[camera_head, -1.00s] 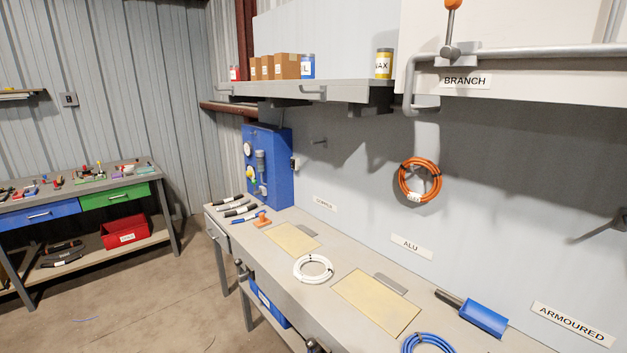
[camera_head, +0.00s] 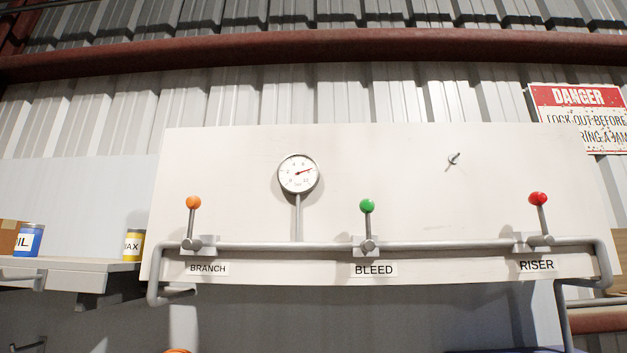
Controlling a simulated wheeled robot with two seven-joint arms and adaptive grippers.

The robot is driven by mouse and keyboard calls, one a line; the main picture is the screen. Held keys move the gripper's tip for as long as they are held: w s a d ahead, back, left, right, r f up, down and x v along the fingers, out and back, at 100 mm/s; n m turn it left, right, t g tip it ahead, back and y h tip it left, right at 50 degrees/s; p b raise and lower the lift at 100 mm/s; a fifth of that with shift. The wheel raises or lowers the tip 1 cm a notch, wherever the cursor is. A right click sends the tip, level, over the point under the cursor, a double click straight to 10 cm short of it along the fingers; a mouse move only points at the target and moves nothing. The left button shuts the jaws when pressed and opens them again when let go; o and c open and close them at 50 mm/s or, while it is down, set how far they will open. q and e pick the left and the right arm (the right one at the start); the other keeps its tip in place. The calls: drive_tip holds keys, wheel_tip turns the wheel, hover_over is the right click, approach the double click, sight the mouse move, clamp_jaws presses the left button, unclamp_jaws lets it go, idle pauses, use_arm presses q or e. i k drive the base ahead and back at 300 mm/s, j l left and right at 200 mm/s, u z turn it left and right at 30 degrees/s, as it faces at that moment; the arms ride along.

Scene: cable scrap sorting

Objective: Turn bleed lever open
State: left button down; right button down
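The bleed lever (camera_head: 367,222) has a green ball knob and stands upright on its valve, on the horizontal grey pipe. The BLEED label (camera_head: 374,269) is on the white board just below it. Neither of my grippers shows in the head view, so nothing is seen touching the lever.
The orange-knobbed branch lever (camera_head: 192,220) is to the left and the red-knobbed riser lever (camera_head: 540,218) to the right, both roughly upright. A round pressure gauge (camera_head: 298,174) stands above the pipe (camera_head: 450,244). A shelf (camera_head: 70,272) with cans is at left. A danger sign (camera_head: 580,118) hangs at right.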

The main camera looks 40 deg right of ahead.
sight(366, 205)
drive_tip(key=z, duration=1.15)
